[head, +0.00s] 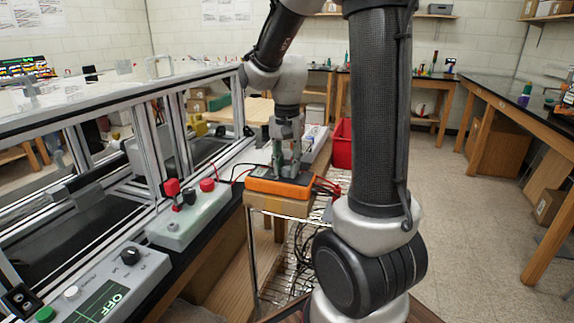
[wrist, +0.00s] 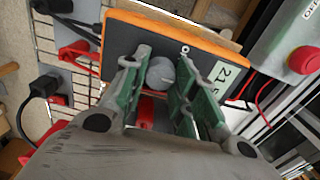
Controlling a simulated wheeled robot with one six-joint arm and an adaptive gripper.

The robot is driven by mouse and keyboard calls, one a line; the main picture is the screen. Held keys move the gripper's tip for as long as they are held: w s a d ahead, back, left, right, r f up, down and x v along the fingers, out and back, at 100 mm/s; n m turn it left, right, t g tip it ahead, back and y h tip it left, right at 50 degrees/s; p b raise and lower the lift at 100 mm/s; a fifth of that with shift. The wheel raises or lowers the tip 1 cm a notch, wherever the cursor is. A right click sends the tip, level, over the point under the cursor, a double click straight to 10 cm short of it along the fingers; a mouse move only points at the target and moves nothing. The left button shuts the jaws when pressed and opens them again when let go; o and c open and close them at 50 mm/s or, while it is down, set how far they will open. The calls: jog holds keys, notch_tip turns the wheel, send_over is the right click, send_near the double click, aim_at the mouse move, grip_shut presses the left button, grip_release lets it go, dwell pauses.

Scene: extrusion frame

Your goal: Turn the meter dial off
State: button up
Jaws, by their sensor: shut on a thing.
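The orange and dark meter (head: 282,184) lies on a small wooden-topped stand beside the extrusion frame. In the wrist view the meter (wrist: 205,42) shows its orange edge, a pale label and a round grey dial (wrist: 161,73). My gripper (head: 287,170) reaches straight down onto the meter. In the wrist view the green fingers of my gripper (wrist: 162,80) stand on both sides of the dial and are shut on it. The dial's pointer mark and the setting it points at cannot be made out.
A control box with red buttons (head: 187,213) stands left of the meter, and another box with a black knob and an OFF label (head: 113,285) is nearer. Red and black leads (head: 327,187) hang at the meter's right. A red bin (head: 342,144) stands behind.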

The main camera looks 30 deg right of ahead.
aim_at(287, 168)
jog(key=n, duration=0.6)
jog(key=shift+n, duration=2.7)
jog(key=o, duration=1.1)
jog(key=shift+c, duration=0.2)
jog(key=shift+r, duration=0.1)
notch_tip(287, 168, up, 12)
